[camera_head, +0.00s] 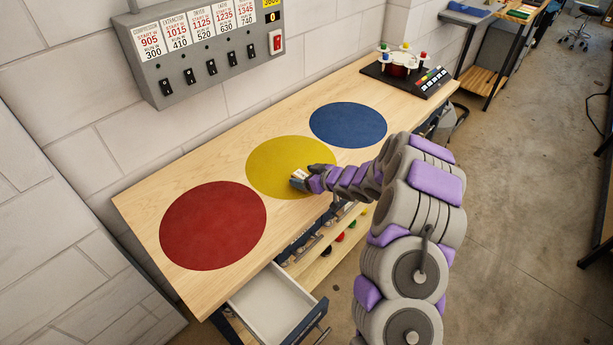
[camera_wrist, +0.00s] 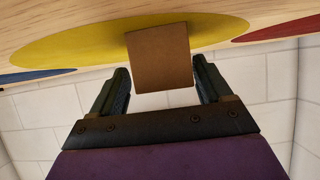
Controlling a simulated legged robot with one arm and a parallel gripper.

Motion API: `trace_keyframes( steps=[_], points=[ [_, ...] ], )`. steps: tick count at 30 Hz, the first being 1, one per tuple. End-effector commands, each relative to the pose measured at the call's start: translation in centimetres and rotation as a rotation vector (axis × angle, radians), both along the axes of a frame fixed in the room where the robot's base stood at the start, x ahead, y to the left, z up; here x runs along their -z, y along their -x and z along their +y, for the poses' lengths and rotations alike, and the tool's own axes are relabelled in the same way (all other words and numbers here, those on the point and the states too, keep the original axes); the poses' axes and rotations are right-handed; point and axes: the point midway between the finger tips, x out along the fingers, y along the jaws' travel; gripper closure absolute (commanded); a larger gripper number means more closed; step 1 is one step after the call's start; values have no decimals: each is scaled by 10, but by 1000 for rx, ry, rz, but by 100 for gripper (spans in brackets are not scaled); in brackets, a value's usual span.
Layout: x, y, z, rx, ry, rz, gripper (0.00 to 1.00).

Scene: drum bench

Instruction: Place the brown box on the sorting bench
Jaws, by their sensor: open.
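The brown box (camera_wrist: 158,60) shows in the wrist view, over the yellow circle (camera_wrist: 60,42), between my open fingers with a gap on each side. I cannot tell whether it rests on the bench surface. In the head view, my gripper (camera_head: 305,179) is low at the near right edge of the yellow circle (camera_head: 285,160) on the wooden sorting bench (camera_head: 155,190). The box is hard to make out there beside my dark fingers. My gripper also shows in the wrist view (camera_wrist: 162,82), its two dark fingers spread apart.
A red circle (camera_head: 213,225) and a blue circle (camera_head: 348,125) flank the yellow one, both bare. A drawer (camera_head: 270,305) stands open at the front. A round rack on a black panel (camera_head: 408,72) sits at the far end. A switch box (camera_head: 205,50) hangs on the wall.

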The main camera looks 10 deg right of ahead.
Motion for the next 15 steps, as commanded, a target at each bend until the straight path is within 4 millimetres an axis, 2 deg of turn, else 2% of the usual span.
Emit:
trace_keyframes(
  steps=[5, 15],
  points=[
    [-11, 12, -12, 4, -1, -1, 22],
    [-41, 59, -45, 3, -2, 2, 22]
  ],
)
